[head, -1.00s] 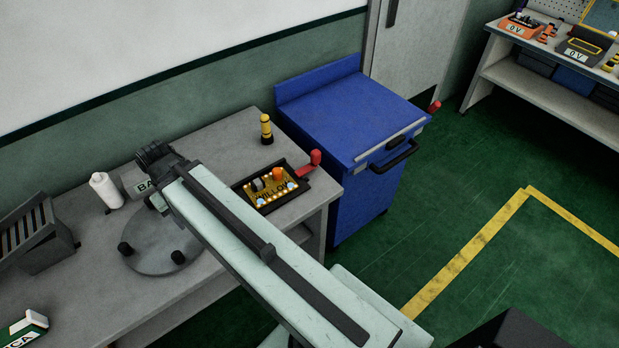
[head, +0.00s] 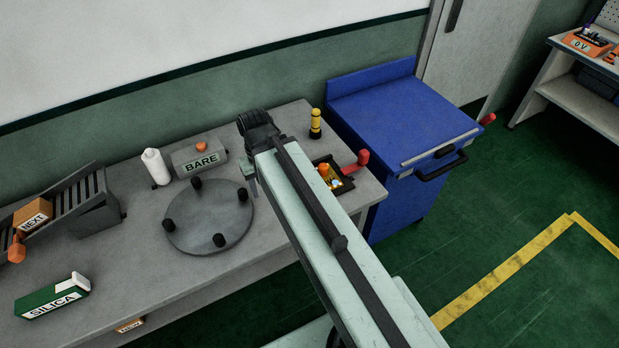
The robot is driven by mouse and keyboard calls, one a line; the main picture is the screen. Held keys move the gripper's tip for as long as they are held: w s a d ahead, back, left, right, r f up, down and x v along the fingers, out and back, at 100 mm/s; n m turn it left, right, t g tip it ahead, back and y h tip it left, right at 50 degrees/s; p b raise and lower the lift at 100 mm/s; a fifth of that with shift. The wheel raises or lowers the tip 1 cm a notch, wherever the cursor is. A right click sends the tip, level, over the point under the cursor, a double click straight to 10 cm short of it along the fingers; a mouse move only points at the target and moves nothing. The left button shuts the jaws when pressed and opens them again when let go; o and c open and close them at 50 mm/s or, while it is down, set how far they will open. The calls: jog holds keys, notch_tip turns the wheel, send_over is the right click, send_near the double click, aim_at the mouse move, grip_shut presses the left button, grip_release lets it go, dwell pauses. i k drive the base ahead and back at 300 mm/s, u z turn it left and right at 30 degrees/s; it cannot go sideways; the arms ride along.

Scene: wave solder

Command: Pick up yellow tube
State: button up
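The yellow tube (head: 315,124), a small upright yellow cylinder with dark bands, stands on the grey workbench (head: 240,268) near its back right corner, beside the blue cabinet. My arm reaches in from the lower right. Its dark end, my gripper (head: 250,172), is over the bench to the left of the tube and apart from it. The fingers are small and mostly hidden by the arm, so I cannot tell whether they are open or shut.
A blue cabinet (head: 400,105) adjoins the bench on the right. A red-handled tray (head: 345,184) lies partly behind my arm. A round grey plate with posts (head: 208,222), a BARE box (head: 199,160), a white bottle (head: 156,167) and a SILICA box (head: 52,296) stand left.

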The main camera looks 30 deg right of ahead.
aim_at(315, 132)
jog(key=u, duration=2.8)
jog(key=k, duration=1)
jog(key=z, duration=1.6)
jog(key=i, duration=1)
jog(key=u, duration=0.05)
